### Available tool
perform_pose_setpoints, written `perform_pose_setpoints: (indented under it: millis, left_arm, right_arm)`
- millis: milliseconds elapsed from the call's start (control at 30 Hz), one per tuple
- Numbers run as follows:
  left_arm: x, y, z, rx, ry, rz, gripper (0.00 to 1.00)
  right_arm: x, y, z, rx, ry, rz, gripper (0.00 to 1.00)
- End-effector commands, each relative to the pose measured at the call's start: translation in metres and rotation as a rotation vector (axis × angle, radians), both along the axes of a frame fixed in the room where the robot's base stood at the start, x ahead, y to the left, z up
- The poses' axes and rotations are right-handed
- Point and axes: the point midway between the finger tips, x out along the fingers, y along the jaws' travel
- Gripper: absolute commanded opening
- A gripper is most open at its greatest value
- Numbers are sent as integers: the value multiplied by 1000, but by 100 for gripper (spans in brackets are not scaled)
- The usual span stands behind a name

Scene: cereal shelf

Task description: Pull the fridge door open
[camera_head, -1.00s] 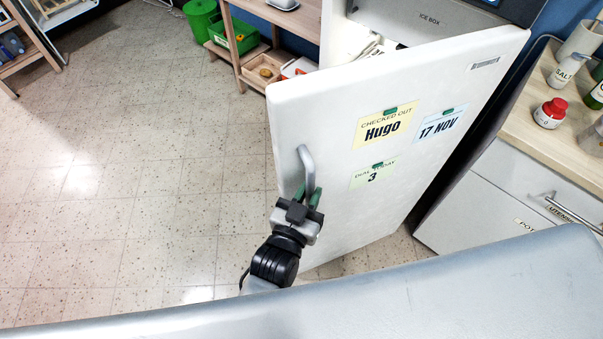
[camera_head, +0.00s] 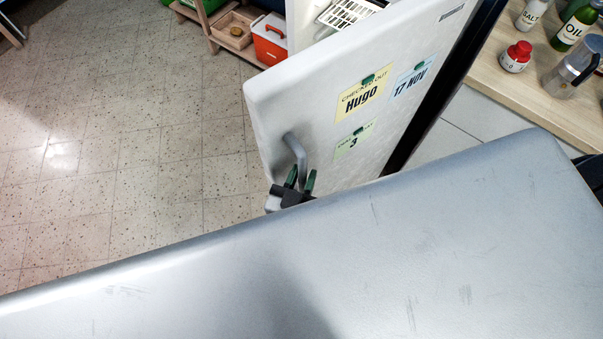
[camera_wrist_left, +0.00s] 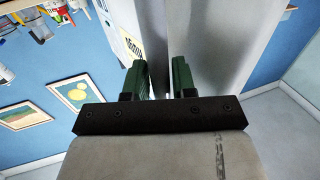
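The white fridge door (camera_head: 400,62) stands open in the head view, swung out from the fridge, with yellow, blue and green notes on its front. Its grey bar handle (camera_head: 298,150) is near the free edge. My left gripper (camera_head: 301,182) is at the handle's lower end, with its green fingers on either side of the bar, closed around it. My right gripper is not in view.
A wooden counter (camera_head: 490,75) with a red-lidded jar (camera_head: 516,56) and bottles stands right of the door. A low wooden shelf holds a red box (camera_head: 271,40) behind it. The tiled floor (camera_head: 130,130) left of the door is clear.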

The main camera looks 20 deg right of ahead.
Motion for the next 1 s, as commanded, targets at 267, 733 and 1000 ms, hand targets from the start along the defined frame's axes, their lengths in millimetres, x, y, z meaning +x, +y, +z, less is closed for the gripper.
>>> perform_pose_setpoints:
  millis: [267, 733, 1000]
  left_arm:
    - [0, 1, -1, 2, 2, 1, 43]
    - [-45, 35, -4, 3, 6, -1, 43]
    - [-79, 60, -3, 2, 5, 0, 43]
  right_arm:
    - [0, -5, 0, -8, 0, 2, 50]
    - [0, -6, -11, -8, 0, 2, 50]
    - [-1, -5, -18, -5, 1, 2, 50]
